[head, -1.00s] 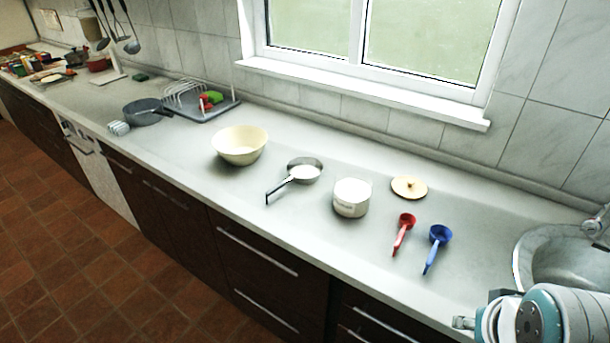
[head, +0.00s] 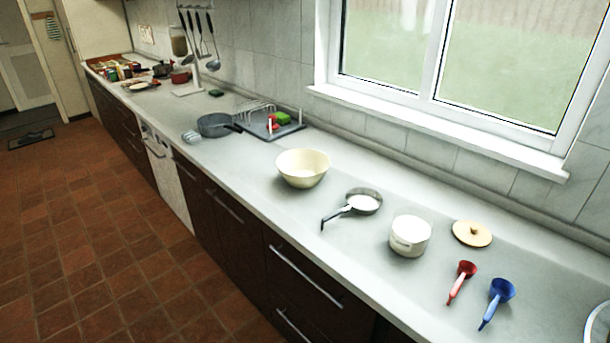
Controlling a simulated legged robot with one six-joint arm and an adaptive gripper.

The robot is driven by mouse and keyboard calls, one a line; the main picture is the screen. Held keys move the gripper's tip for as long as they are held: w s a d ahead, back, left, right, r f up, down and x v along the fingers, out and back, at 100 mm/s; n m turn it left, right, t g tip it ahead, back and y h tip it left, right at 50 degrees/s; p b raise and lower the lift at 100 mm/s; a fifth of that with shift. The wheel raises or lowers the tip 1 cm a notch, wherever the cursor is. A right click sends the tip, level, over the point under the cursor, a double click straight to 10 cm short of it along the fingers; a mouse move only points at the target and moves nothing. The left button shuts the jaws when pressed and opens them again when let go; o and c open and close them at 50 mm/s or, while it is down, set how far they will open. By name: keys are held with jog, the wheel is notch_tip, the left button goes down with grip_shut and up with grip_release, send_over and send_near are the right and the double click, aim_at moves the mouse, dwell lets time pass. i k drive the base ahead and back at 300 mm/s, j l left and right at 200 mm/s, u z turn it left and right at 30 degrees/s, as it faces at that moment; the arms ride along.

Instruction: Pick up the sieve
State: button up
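A small round metal vessel with a pale inside and a dark handle (head: 364,201) lies on the counter, its handle pointing to the lower left. It may be the sieve or a small pan; I cannot make out any mesh. A red long-handled scoop (head: 463,279) and a blue one (head: 498,298) lie at the lower right, and I cannot tell whether either is a sieve. My gripper is not in view.
A cream bowl (head: 302,168), a white pot (head: 410,236) and a cream lid (head: 472,233) flank the metal vessel. A grey pan (head: 215,125) and a dish rack (head: 268,122) stand farther left. The counter (head: 300,222) has bare patches between them; tiled floor (head: 110,230) lies in front.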

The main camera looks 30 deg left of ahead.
aim_at(363, 201)
jog(key=i+j, duration=0.1)
jog(key=j, duration=0.4)
jog(key=i+j, duration=0.1)
jog(key=j, duration=0.4)
jog(key=i+j, duration=0.1)
jog(key=j, duration=0.4)
jog(key=i+j, duration=0.1)
jog(key=j, duration=0.45)
jog(key=i+j, duration=0.1)
jog(key=j, duration=0.4)
jog(key=i+j, duration=0.1)
jog(key=j, duration=0.4)
jog(key=z, duration=0.05)
